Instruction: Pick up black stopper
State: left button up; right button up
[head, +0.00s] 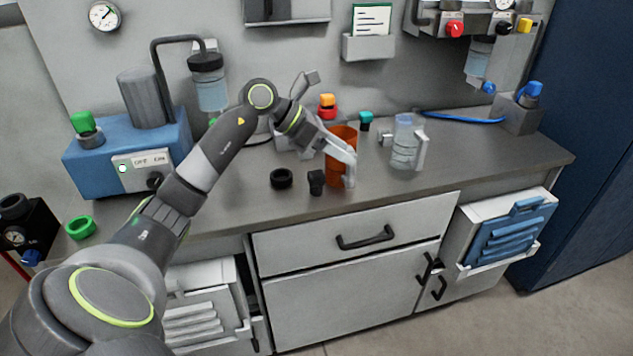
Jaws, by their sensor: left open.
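A small black stopper (317,182) stands on the grey counter (225,205) near its front edge. A black ring-shaped piece (281,178) lies just to its left. My left gripper (341,168) is above the counter, close to the stopper's upper right. Its pale finger hangs in front of an orange cylinder (336,171) and hides part of it. The gripper is open, and I see nothing held in it. I cannot tell whether the finger touches the cylinder. My right gripper is not in view.
A clear jug (404,148) stands right of the orange cylinder. A blue machine (90,168) with a grey cylinder stands at the left. A green ring (80,227) lies at the front left.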

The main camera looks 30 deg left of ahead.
pick_arm(q)
jog(key=s+a+r+g+y, duration=0.25)
jog(key=a+y, duration=0.35)
jog(key=a, duration=0.5)
jog(key=p, duration=0.2)
send_near(314, 173)
jog(key=shift+n, duration=0.3)
jog(key=x, duration=0.6)
jog(key=shift+d+f, duration=0.1)
jog(key=shift+f, duration=0.15)
jog(key=p+x, duration=0.1)
jog(key=x, duration=0.3)
jog(key=shift+d+f+p, duration=0.15)
jog(key=shift+f+p, duration=0.15)
jog(key=shift+f, duration=0.1)
jog(key=shift+w+f, duration=0.15)
jog(key=shift+f, duration=0.15)
jog(key=c, duration=1.1)
jog(key=shift+o, duration=0.2)
jog(key=shift+r, duration=0.1)
notch_tip(314, 173, up, 18)
jog(key=b, duration=0.2)
jog(key=shift+b, duration=0.3)
